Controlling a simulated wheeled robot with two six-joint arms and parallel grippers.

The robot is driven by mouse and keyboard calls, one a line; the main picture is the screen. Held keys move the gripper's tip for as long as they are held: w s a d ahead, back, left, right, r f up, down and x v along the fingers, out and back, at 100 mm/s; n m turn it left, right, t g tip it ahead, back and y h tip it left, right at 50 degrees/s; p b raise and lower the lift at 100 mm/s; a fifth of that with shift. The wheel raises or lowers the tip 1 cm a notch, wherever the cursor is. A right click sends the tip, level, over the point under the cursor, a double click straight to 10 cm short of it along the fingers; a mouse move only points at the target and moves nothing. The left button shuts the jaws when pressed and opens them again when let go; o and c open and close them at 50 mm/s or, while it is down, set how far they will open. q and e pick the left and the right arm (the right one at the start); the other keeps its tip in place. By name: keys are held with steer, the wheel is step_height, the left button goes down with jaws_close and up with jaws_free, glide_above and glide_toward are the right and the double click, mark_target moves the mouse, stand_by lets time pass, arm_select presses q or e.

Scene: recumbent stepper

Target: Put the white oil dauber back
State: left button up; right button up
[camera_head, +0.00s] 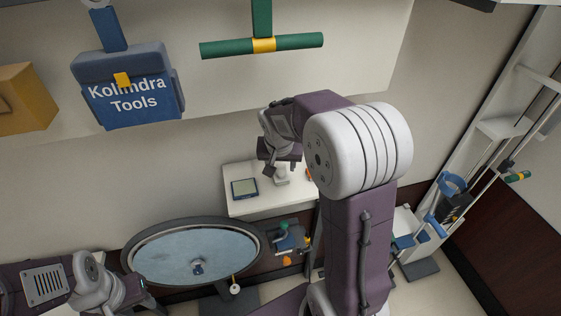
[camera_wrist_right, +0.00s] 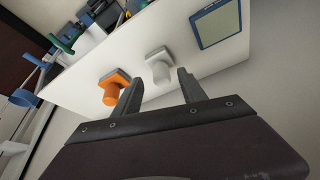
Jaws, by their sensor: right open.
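The white oil dauber (camera_head: 281,178) stands on a small white table (camera_head: 245,208) against the wall. In the right wrist view the white dauber (camera_wrist_right: 158,66) has a pale knob on a grey base. My right gripper (camera_wrist_right: 160,88) is open, with its fingers apart on either side of the near end of the dauber in that view. I cannot tell whether they touch it. My right gripper (camera_head: 283,165) also shows just above the dauber in the head view. My left gripper (camera_head: 150,296) is low at the left, far from the table, and its fingers are unclear.
An orange dauber (camera_wrist_right: 114,88) stands close beside the white one. A blue-framed pad (camera_wrist_right: 216,22) lies on the table's other side. A blue tool bag (camera_head: 128,92) and a green-handled bar (camera_head: 285,43) are on the wall panel.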

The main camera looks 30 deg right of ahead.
steer(key=s+v, duration=0.1)
steer(key=v, duration=0.6)
steer(key=s+a+f+n+g+y, duration=0.1)
steer(key=s+a+f+n, duration=0.2)
steer(key=s+f, duration=0.4)
steer(key=s+a+f+n+g+y, duration=0.1)
steer(key=s+a+f+n, duration=0.2)
steer(key=f, duration=0.6)
steer(key=s+a, duration=0.2)
steer(key=s, duration=0.1)
steer(key=shift+s+a+f+g+y+b, duration=0.25)
steer(key=shift+s+g+y+b, duration=0.05)
steer(key=shift+s+b, duration=0.1)
